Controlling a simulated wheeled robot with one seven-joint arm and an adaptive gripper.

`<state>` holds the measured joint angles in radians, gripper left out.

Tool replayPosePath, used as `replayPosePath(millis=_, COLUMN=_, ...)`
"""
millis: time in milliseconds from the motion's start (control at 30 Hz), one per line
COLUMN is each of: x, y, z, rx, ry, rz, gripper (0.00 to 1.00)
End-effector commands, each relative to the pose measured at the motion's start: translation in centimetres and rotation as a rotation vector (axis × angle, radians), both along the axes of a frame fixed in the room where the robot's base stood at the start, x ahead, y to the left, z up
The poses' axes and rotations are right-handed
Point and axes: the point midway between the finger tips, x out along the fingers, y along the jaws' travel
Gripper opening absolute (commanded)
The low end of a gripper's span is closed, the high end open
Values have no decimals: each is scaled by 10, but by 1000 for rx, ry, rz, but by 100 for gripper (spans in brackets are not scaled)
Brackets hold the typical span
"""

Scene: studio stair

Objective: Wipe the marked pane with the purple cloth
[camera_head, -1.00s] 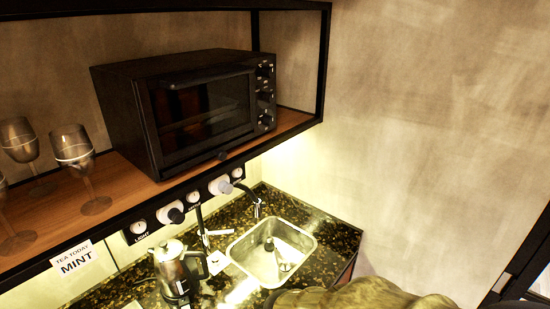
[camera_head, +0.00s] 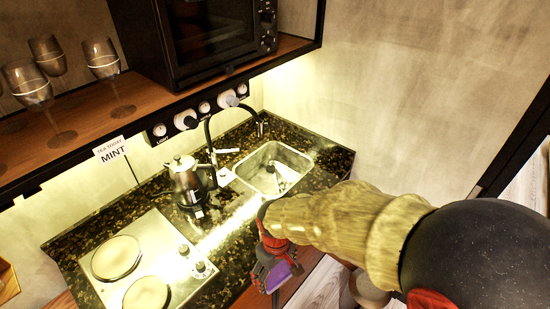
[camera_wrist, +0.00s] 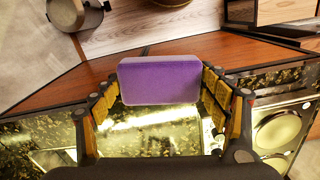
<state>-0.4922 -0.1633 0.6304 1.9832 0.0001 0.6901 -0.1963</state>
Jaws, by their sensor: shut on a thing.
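In the head view only a small part of the cloth (camera_head: 279,276) shows past the fingers. I cannot make out a marked pane in either view.
The dark speckled counter (camera_head: 80,243) holds a sink (camera_head: 262,170), a kettle (camera_head: 188,185) and a white hob (camera_head: 165,238). Above it is a wooden shelf (camera_head: 135,110) with stemmed glasses (camera_head: 103,62) and a black oven (camera_head: 205,35). A dark-framed edge (camera_head: 520,140) stands at right.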

Motion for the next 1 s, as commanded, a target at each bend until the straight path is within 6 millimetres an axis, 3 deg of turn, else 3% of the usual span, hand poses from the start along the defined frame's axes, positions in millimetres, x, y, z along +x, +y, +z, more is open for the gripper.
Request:
replayPosePath(millis=167, x=38, y=-6, z=-14, rx=-1, ry=2, rz=-123, gripper=55)
replayPosePath(millis=333, x=86, y=-29, z=-40, rx=-2, ry=3, rz=-284, gripper=55)
replayPosePath(millis=500, x=138, y=-81, z=-86, rx=-1, ry=4, rz=-469, gripper=55)
replayPosePath(millis=600, x=157, y=-116, z=-115, rx=-1, ry=4, rz=-550, gripper=55)
replayPosePath(millis=800, x=164, y=-167, z=-156, rx=0, ry=3, rz=-650, gripper=55)
replayPosePath(millis=1000, x=161, y=-187, z=-168, rx=1, ry=1, rz=-688, gripper=55)
